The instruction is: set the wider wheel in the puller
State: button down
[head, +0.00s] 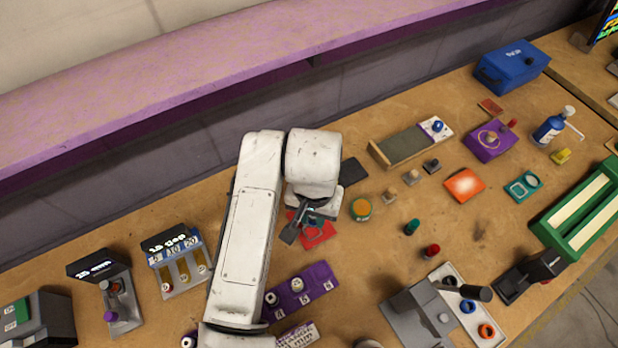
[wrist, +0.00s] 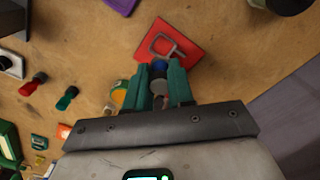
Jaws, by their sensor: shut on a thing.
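My gripper (head: 312,220) hangs over a red plate (head: 322,233) near the middle of the bench. In the wrist view, its green fingers (wrist: 160,84) are closed on a small part with a blue end (wrist: 159,66) and a grey body. I cannot tell whether this part is a wheel. The red plate in the wrist view (wrist: 180,35) bears a grey square outline, just beyond the fingertips. A purple rack (head: 318,279) holding small round pale pieces (head: 297,285) lies in front of my arm. I cannot say for sure which thing is the puller.
An orange-and-green jar (head: 361,209) stands right of my gripper. A grey fixture (head: 418,312) and a white tray with rings (head: 448,271) are at the front right. A dark pad (head: 353,171) lies behind.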

jog(key=shift+w+a+f, duration=0.1)
jog(key=shift+w, duration=0.3)
notch_tip(320, 180, down, 5)
jog(key=b, duration=0.5)
jog(key=shift+f, duration=0.1)
jog(key=shift+f+b, duration=0.35)
jog(key=shift+f, duration=0.55)
jog(key=shift+f, duration=0.15)
jog(key=c, duration=0.9)
grip_release()
notch_tip(320, 180, up, 11)
jog(key=shift+f+b, duration=0.1)
jog(key=shift+b, duration=0.4)
